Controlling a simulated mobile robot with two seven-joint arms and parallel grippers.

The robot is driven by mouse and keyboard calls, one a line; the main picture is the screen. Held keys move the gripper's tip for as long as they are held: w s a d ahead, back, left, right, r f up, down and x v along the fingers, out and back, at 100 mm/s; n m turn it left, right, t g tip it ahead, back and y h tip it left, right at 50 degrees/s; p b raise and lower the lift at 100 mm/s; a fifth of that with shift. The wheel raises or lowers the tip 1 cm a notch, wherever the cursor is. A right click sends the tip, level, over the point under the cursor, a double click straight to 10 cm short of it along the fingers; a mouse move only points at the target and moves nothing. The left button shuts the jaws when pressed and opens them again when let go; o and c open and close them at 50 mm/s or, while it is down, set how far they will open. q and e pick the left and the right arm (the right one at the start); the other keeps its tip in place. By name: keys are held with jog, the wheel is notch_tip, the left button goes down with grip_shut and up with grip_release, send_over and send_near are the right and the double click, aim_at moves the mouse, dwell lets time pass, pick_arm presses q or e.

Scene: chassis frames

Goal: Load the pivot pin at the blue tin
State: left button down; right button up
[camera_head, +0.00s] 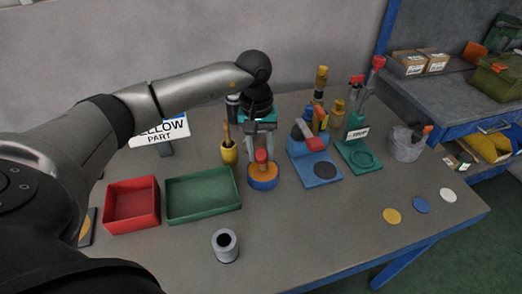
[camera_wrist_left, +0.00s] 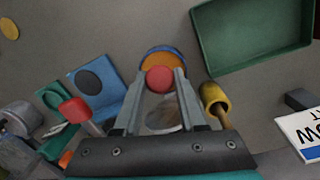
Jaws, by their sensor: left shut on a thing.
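My left gripper (camera_head: 261,150) points down over the blue tin (camera_head: 263,184), a low round blue tin with an orange top. Its fingers are shut on a red round-headed pin (camera_head: 261,164), which I take as the pivot pin. The pin is roughly upright over the middle of the tin; I cannot tell whether its lower end touches. In the left wrist view the red head (camera_wrist_left: 159,79) sits between the fingertips (camera_wrist_left: 160,75), with the tin's blue and orange rim (camera_wrist_left: 160,52) just beyond. The pin's lower part is hidden there. My right gripper is not in view.
A green tray (camera_head: 204,213) and a red tray (camera_head: 132,222) are at left. A grey cylinder (camera_head: 225,254) is in front. The front right table is mostly clear.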

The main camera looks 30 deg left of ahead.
pick_arm(q)
jog(key=shift+f+b, duration=0.4)
jog(key=shift+b, duration=0.05)
dwell(1.6)
jog(key=shift+r, duration=0.1)
jog(key=shift+r+p, duration=2.1)
jog(key=shift+r, duration=1.4)
